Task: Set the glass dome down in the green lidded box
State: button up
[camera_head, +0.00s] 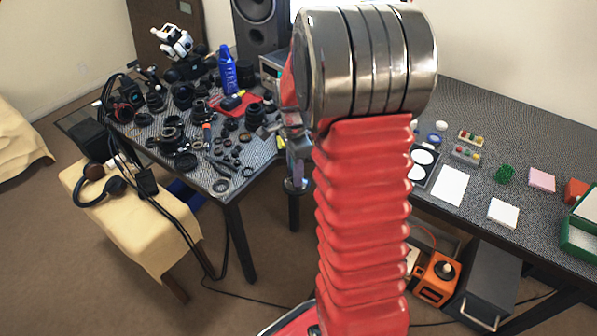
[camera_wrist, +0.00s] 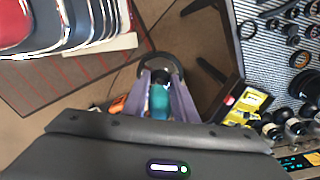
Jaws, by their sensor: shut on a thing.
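My gripper (camera_head: 297,168) hangs at the arm's end, over the gap beside the left table. In the wrist view its two purple fingers (camera_wrist: 167,88) are shut on a round thing with a dark rim, which I take for the glass dome (camera_wrist: 159,56). The fingers and a teal part between them cover some of it. In the head view the dome is a small dark disc (camera_head: 295,186) at the fingertips, clear of any surface. The green lidded box (camera_head: 577,241) stands at the right edge, partly cut off, its pale inside showing. My gripper is far to its left.
The left table (camera_head: 228,186) is crowded with lenses, rings and a blue bottle (camera_head: 227,68). The right table (camera_head: 470,205) bears white pads, a green cluster (camera_head: 505,174) and a pink block (camera_head: 541,180), with bare patches between. My red arm hides the middle.

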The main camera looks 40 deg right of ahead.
jog(key=n, duration=0.1)
jog(key=f+n, duration=0.1)
jog(key=shift+w+a+n, duration=0.25)
jog(key=shift+a+n, duration=0.05)
jog(key=shift+a, duration=0.05)
jog(key=w+a+f+n, duration=0.2)
jog(key=a+f+n, duration=0.4)
jog(key=a+n, duration=0.3)
jog(key=w+a+f+n, duration=0.2)
jog(key=a+f+n, duration=0.4)
jog(key=a+n, duration=0.3)
jog(key=shift+w+a+f, duration=0.2)
jog(key=shift+a+f, duration=0.1)
jog(key=shift+a, duration=0.85)
